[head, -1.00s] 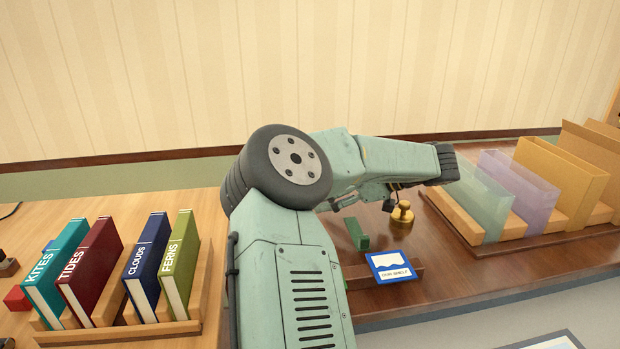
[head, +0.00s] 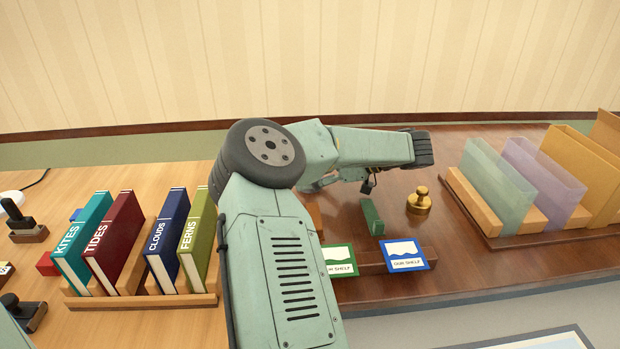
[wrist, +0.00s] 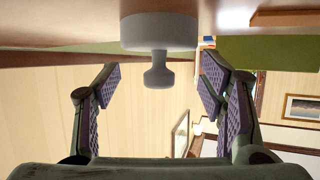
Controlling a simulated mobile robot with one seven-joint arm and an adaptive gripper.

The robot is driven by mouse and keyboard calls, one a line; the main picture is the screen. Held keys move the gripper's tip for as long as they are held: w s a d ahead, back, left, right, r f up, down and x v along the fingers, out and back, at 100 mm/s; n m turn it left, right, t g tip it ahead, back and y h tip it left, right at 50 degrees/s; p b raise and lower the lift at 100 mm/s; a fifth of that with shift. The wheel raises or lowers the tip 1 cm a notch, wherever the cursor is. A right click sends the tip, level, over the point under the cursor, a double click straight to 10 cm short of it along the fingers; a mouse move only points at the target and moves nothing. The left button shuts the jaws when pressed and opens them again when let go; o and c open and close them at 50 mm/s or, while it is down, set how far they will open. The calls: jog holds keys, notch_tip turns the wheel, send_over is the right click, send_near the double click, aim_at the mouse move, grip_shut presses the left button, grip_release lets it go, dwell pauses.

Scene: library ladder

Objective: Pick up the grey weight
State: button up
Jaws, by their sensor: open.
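The grey weight (wrist: 158,32) shows at the top middle of the wrist view, where the picture is upside down. It has a wide round body and a narrower knob pointing down in the picture. My gripper (wrist: 160,84) is open, with one purple-padded finger on each side of the knob's line. Nothing touches the knob, and I cannot tell how far beyond the fingertips the weight stands. In the head view I do not see the grey weight or my fingers; my arm covers part of the dark shelf.
A brass weight (head: 419,202) and a green block (head: 372,217) stand on the dark wooden top. Green (head: 340,260) and blue (head: 405,256) cards are in front.

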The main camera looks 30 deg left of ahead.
jog(key=shift+c, duration=0.5)
grip_shut()
jog(key=shift+d+f, duration=0.1)
jog(key=shift+f, duration=0.05)
dwell(0.7)
